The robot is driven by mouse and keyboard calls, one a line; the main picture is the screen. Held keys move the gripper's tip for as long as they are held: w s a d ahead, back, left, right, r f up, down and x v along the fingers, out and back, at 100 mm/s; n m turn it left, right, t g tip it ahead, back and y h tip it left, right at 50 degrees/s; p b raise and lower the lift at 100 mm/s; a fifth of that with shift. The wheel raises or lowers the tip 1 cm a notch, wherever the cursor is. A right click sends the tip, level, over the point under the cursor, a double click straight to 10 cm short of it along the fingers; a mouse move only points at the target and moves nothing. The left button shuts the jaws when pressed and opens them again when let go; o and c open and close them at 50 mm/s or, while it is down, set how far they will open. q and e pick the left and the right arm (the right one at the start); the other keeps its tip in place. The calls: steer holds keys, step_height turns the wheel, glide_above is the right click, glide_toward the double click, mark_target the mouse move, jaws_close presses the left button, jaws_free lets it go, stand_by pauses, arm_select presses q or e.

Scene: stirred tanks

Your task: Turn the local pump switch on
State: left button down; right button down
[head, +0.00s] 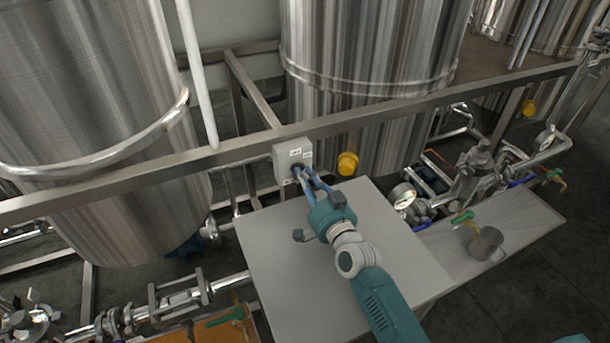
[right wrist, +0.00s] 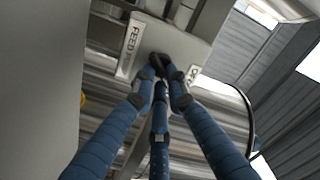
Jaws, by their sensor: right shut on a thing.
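The local pump switch is a small light-grey box (head: 289,154) fixed to the steel rail between two tanks. In the right wrist view the box (right wrist: 178,38) carries a label that reads "FEED" and a second, partly hidden label. Its dark knob (right wrist: 162,64) is between my fingertips. My right gripper (head: 304,177) reaches up to the box front and is shut on the knob; its blue fingers also show in the right wrist view (right wrist: 162,80). The fingers hide much of the knob, so I cannot tell its exact position. My left gripper is not in view.
A grey flat panel (head: 335,250) lies under my right arm. Large steel tanks (head: 365,60) stand behind the rail (head: 400,110). A yellow knob (head: 347,163) is right of the box.

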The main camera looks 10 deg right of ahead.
steer(key=shift+f+m, duration=0.15)
steer(key=shift+m, duration=1.85)
steer(key=c, duration=1.7)
jaws_free()
steer(key=shift+c, duration=0.2)
steer(key=s, duration=0.4)
steer(key=s+d, duration=0.1)
steer(key=s, duration=0.3)
steer(key=s+d, duration=0.1)
steer(key=s, duration=0.2)
steer(key=shift+s+d, duration=0.15)
steer(key=shift+s, duration=0.25)
